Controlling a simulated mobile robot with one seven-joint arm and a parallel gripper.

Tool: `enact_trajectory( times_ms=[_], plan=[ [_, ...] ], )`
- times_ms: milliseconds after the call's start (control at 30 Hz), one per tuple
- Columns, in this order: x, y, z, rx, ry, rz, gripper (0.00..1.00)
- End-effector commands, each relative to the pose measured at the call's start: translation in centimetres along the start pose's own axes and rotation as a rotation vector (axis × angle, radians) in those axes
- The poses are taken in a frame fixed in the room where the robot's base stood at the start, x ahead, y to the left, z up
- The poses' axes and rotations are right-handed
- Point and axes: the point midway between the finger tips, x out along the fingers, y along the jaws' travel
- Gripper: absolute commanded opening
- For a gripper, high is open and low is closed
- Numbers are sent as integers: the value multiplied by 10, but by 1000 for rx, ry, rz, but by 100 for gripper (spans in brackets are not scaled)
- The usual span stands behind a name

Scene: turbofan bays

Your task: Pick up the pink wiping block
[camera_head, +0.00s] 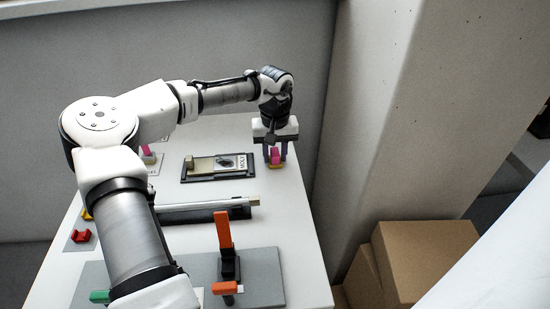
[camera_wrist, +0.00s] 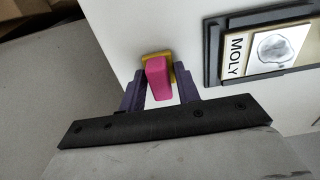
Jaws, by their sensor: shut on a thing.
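The pink wiping block (camera_head: 275,155) is at the far right corner of the white table. In the wrist view the pink block (camera_wrist: 158,78) stands between the two purple fingers of my gripper (camera_wrist: 160,85). My gripper (camera_head: 276,152) points down and is shut on the block. A yellow piece (camera_wrist: 157,56) shows at the block's far end in the wrist view, and under it in the head view. I cannot tell whether the block is clear of the table.
A dark tray marked MOLY (camera_head: 218,167) lies left of the block. A long bar (camera_head: 205,206), an upright orange handle (camera_head: 223,230) and a red piece (camera_head: 82,236) are nearer. Cardboard boxes (camera_head: 425,255) stand right of the table (camera_head: 290,212). A wall is close behind.

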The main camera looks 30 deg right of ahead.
Motion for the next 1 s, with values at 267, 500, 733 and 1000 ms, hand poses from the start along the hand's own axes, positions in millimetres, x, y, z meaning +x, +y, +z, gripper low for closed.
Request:
enact_trajectory(
  times_ms=[267,500,733,1000],
  plan=[
    [-2,0,0,0,1,1,10],
    [-37,1,-1,0,2,4,10],
    [-81,0,0,0,1,3,10],
    [-100,0,0,0,0,0,10]
  ],
)
